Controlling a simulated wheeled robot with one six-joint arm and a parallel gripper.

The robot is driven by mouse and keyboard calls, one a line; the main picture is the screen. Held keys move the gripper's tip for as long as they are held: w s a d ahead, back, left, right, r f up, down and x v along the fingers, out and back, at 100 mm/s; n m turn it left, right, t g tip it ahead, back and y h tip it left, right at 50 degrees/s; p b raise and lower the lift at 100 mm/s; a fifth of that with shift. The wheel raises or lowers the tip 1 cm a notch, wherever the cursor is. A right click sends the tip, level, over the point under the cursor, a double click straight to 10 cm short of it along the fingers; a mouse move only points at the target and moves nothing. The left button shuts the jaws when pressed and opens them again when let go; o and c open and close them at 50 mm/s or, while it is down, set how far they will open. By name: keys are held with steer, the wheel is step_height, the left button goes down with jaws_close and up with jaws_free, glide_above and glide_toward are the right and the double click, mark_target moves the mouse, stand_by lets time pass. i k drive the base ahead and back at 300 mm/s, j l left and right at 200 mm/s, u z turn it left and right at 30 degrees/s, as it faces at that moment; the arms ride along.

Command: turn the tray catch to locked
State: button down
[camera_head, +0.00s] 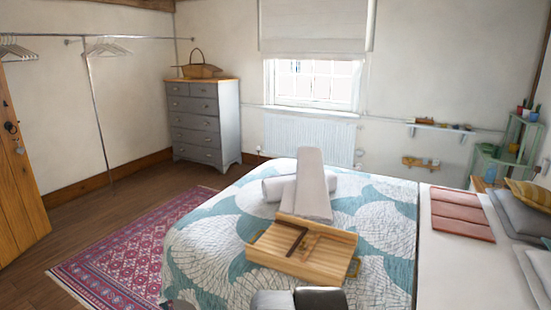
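A light wooden slatted tray (325,262) lies on the patterned bed, near the lower middle of the picture. It is turned at an angle, with a small handle at its left end and another at its right end. A dark bar and a small reddish-brown piece sit on its top. I cannot tell which of these is the catch, or how it is set. My gripper is not recognisable in view. Grey and black rounded shapes at the bottom edge, in front of the tray, may be parts of my arm.
The bed (205,253) has a teal and white quilt. Folded reddish cloth (462,214) and pillows are at right. A red rug (125,262) covers floor at left; a grey drawer chest (205,122) stands behind.

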mark_target(304, 240)
steer(key=k, duration=0.1)
steer(key=i+l+u, duration=0.1)
steer(key=i, duration=0.45)
steer(key=i+l+u, duration=0.15)
steer(key=i, duration=0.35)
